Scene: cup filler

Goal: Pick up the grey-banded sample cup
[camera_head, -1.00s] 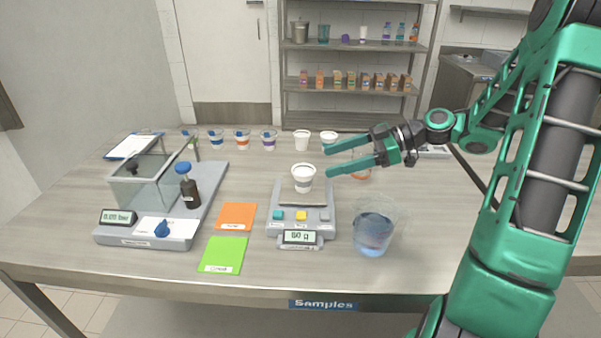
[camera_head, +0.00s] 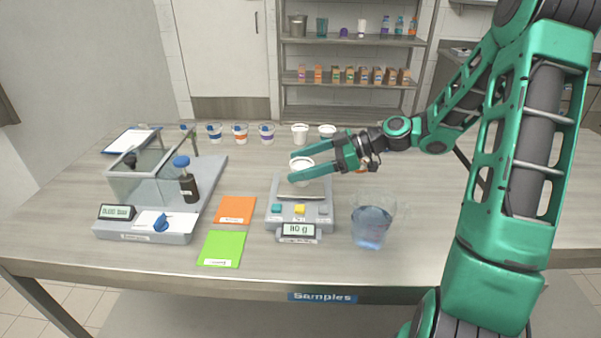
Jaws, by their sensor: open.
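The sample cup (camera_head: 302,166) is white and sits upright on the pan of the scale (camera_head: 299,207). In the earlier frame a pale greyish band shows on it; now my near finger covers most of its side. My gripper (camera_head: 294,164) is open with its green fingers pointing left. One finger passes behind the cup and one in front, so the cup is between them. I cannot tell whether either finger touches it.
A clear beaker of bluish liquid (camera_head: 371,221) stands right of the scale. An orange card (camera_head: 236,210) and a green card (camera_head: 222,248) lie to its left. A glass-sided balance (camera_head: 146,231) stands farther left. Several cups line the back, including a white cup (camera_head: 300,134).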

